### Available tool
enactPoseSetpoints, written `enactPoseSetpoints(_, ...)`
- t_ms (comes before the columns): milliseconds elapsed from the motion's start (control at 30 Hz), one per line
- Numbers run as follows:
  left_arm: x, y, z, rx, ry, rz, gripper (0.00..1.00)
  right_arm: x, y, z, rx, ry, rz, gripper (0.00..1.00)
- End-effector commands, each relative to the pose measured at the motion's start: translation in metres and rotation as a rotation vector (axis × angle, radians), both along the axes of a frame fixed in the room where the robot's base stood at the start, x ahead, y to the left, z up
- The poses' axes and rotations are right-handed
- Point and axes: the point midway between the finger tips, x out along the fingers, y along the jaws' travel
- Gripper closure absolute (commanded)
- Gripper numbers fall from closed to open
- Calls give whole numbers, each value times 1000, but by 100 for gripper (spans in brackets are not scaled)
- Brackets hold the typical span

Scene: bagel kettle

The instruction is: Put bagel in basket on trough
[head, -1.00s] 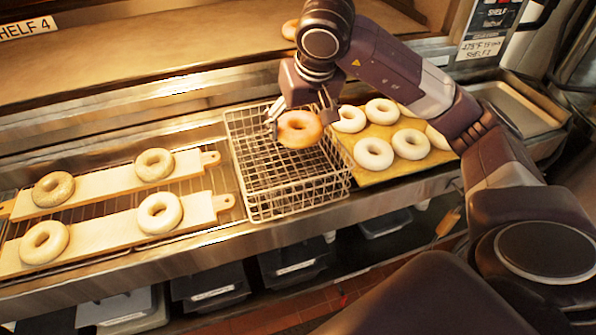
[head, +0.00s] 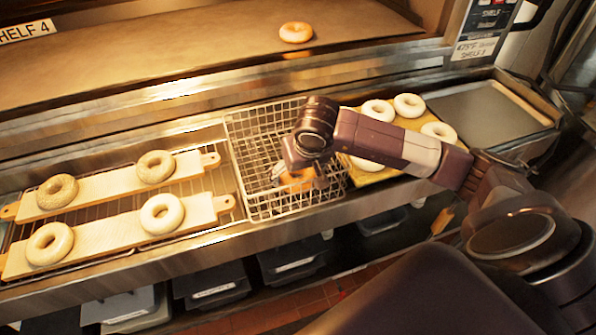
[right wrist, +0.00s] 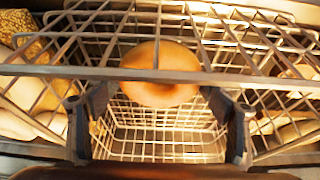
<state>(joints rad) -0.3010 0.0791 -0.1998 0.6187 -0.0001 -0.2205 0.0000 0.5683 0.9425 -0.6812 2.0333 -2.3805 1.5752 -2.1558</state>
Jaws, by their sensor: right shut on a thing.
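The wire basket (head: 240,150) sits on the trough between the bagel boards and a yellow tray. My right gripper (head: 300,182) reaches down into the basket's right part, shut on a golden-brown bagel (head: 292,177). My gripper and arm hide much of the bagel in the head view. In the right wrist view the bagel (right wrist: 160,88) shows between the two dark fingers (right wrist: 165,118), with a basket wire crossing in front of it. I cannot tell whether it touches the basket floor. My left gripper is not in view.
Pale bagels lie on two wooden boards (head: 100,192) at the left. Several more lie on the yellow tray (head: 385,176) at the right, partly behind my arm. An empty metal tray (head: 485,115) is further right. One bagel (head: 296,32) lies on the shelf (head: 180,50) behind.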

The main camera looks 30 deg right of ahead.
Motion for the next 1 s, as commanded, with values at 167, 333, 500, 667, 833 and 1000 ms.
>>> enactPoseSetpoints(167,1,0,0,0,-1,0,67,1,0,-1,0,-3,0,51)
enactPoseSetpoints(333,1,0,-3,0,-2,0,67,1,0,-4,0,-2,0,51)
enactPoseSetpoints(500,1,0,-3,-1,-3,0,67,0,0,-4,1,-1,0,14)
enactPoseSetpoints(667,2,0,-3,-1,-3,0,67,0,0,-4,1,-1,0,8)
enactPoseSetpoints(833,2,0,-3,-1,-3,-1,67,0,0,-4,1,-1,0,8)
enactPoseSetpoints(1000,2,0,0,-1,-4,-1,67,0,0,4,0,-4,0,8)
